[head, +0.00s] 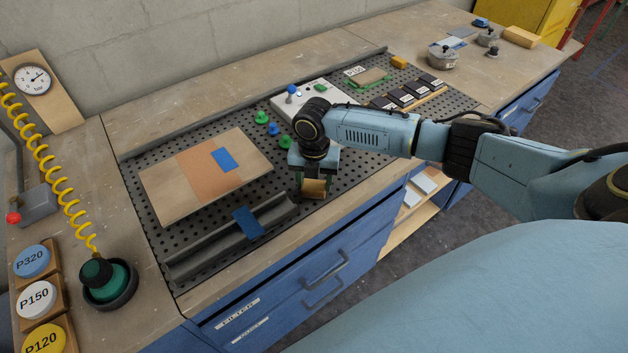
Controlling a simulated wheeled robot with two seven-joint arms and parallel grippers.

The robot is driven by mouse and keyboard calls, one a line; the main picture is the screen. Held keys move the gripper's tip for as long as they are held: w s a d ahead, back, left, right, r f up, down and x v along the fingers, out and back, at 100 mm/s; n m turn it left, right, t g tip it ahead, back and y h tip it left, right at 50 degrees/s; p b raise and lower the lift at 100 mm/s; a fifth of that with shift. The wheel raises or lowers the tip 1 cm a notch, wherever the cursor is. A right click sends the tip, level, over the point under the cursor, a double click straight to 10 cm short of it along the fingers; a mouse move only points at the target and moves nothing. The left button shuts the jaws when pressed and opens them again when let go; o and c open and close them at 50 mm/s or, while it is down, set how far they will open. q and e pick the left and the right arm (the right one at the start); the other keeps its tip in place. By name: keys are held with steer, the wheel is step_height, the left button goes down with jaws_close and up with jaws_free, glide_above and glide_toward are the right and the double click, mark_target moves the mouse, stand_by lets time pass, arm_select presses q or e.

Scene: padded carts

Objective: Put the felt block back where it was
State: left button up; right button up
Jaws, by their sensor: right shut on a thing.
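My right gripper (313,180) is shut on a small tan-brown block (314,188), which looks like the felt block. The jaws grip it from above, at the front edge of the perforated mat (190,255), just right of the end of a grey channel rail (190,256). I cannot tell whether the block touches the mat or hangs just above it. My left gripper is not in the head view.
A wooden panel (165,190) with blue tape lies left of the gripper. Green knobs (285,142) and a white control box (290,108) stand behind it. Dark blocks (401,97) sit in a row at right. A round sander (107,280) stands at left.

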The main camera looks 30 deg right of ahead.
mark_target(314, 184)
steer(key=shift+f, duration=0.15)
steer(key=o, duration=1)
step_height(314, 184, up, 12)
steer(key=p, duration=0.1)
steer(key=shift+r, duration=0.25)
